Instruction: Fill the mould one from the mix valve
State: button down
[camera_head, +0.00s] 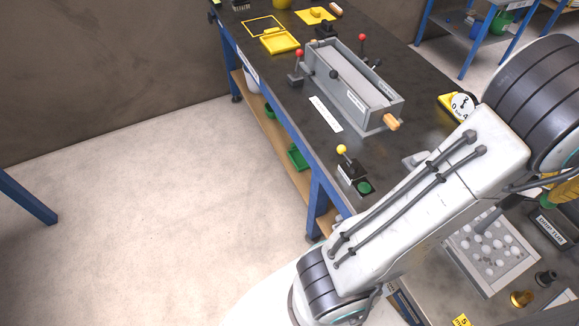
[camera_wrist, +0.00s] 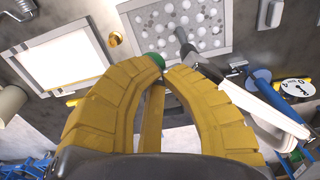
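My gripper (camera_wrist: 161,70) has two thick yellow fingers that lean together, their tips nearly meeting. A small green part (camera_wrist: 156,60) shows right at the tips, and I cannot tell whether they press on it. A yellow bar (camera_wrist: 152,120) shows in the gap between the fingers. In the head view a green part (camera_head: 548,200) with yellow beside it shows at the right edge, above a block marked drip tray (camera_head: 550,226). I cannot clearly make out the mix valve. No mould is clearly identifiable; a long grey box (camera_head: 352,84) with levers stands on the bench.
A grey perforated plate with white dots (camera_head: 492,252) lies below my arm; brass (camera_head: 521,298) and dark fittings (camera_head: 545,278) stand near it.

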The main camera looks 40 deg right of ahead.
jog(key=shift+r+p, duration=0.7)
jog(key=shift+p, duration=0.1)
dwell(2.5)
notch_tip(320, 180, up, 7)
jog(key=p, duration=0.7)
dwell(0.3)
